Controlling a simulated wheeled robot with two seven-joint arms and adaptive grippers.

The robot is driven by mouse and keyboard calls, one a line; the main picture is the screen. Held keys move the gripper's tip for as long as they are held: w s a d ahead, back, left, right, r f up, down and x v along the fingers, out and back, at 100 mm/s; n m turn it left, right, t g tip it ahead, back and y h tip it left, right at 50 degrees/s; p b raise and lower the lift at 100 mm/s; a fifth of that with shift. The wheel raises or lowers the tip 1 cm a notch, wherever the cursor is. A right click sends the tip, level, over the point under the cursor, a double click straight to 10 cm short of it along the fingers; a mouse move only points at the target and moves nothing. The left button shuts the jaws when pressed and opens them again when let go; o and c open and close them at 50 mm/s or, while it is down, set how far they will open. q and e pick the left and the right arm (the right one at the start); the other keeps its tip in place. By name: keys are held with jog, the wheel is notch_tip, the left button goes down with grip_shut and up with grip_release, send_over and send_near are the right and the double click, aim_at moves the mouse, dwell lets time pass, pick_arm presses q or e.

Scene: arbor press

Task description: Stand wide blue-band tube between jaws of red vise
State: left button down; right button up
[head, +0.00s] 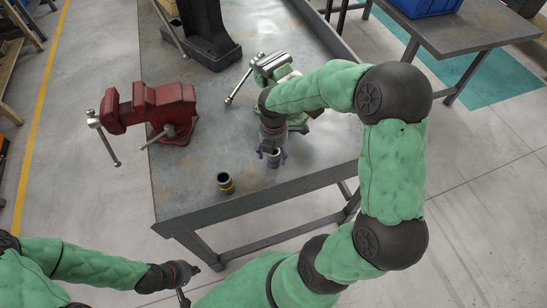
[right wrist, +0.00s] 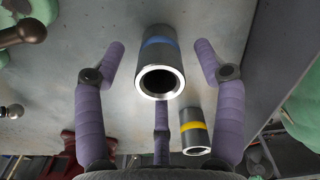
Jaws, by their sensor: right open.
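The blue-band tube (right wrist: 160,62) is a grey metal cylinder standing on the table. In the head view it shows (head: 274,158) right below my right gripper (head: 271,147). In the right wrist view the purple fingers of my right gripper (right wrist: 159,72) are open on either side of the tube, with gaps showing. The red vise (head: 150,108) stands at the table's left edge, and part of it shows in the right wrist view (right wrist: 85,150). Its jaw gap is hard to make out. My left gripper (head: 186,279) is low in front of the table, away from everything; its fingers are unclear.
A yellow-band tube (head: 225,183) stands left of the blue-band tube, near the table's front edge. A green vise (head: 272,68) is partly behind my right arm. A black press base (head: 208,42) stands at the back. The table (head: 200,155) is clear between tubes and red vise.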

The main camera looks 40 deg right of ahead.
grip_shut()
jog(key=shift+r, duration=0.1)
